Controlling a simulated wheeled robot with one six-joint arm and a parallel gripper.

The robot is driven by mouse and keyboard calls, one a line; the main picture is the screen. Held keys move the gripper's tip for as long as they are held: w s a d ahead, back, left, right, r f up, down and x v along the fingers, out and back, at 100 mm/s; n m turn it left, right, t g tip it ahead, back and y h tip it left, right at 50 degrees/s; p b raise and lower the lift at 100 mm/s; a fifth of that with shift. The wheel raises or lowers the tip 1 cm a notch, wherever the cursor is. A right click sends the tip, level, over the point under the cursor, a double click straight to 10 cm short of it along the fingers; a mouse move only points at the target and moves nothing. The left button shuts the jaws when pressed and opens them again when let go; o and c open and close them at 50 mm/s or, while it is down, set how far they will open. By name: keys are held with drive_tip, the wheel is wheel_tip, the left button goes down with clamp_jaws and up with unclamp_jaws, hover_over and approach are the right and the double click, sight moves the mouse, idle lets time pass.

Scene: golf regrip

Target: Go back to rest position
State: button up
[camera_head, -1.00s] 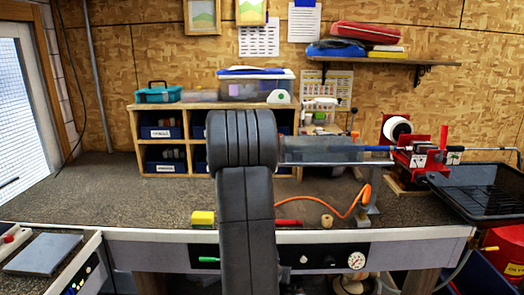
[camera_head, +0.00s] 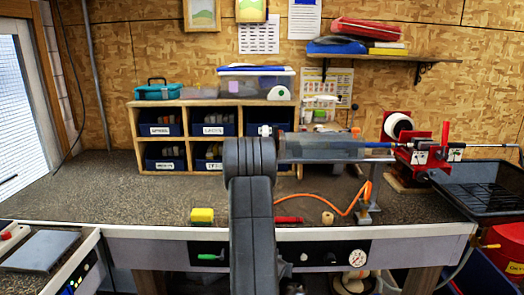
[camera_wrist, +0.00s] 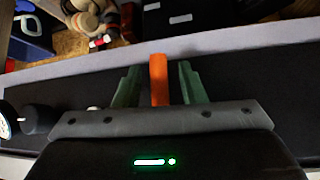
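My arm rises in the middle of the head view, in front of the bench. My gripper is hidden behind it there. In the wrist view my gripper (camera_wrist: 159,72) shows two green fingers standing apart. An upright orange piece (camera_wrist: 158,80) shows between them, with a dark gap on each side. I cannot tell what it is or how far it lies from the fingers. A golf club (camera_head: 377,145) with a blue part near its grip end lies level in the red vise (camera_head: 422,156) at the right, apart from my arm.
The bench (camera_head: 110,195) has free room at the left. A black tray (camera_head: 480,190) stands at the right. Bins (camera_head: 161,130) stand behind.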

drive_tip(key=shift+a+f+b, duration=0.1)
drive_tip(key=shift+f+b, duration=0.05)
drive_tip(key=shift+b, duration=0.65)
drive_tip(key=m+y+b, duration=0.1)
drive_tip(key=b, duration=0.6)
drive_tip(key=shift+a+b, duration=0.3)
drive_tip(key=shift+s+r+y+b, duration=0.1)
drive_tip(key=shift+r+y+b, duration=0.15)
drive_tip(key=shift+y+b, duration=0.45)
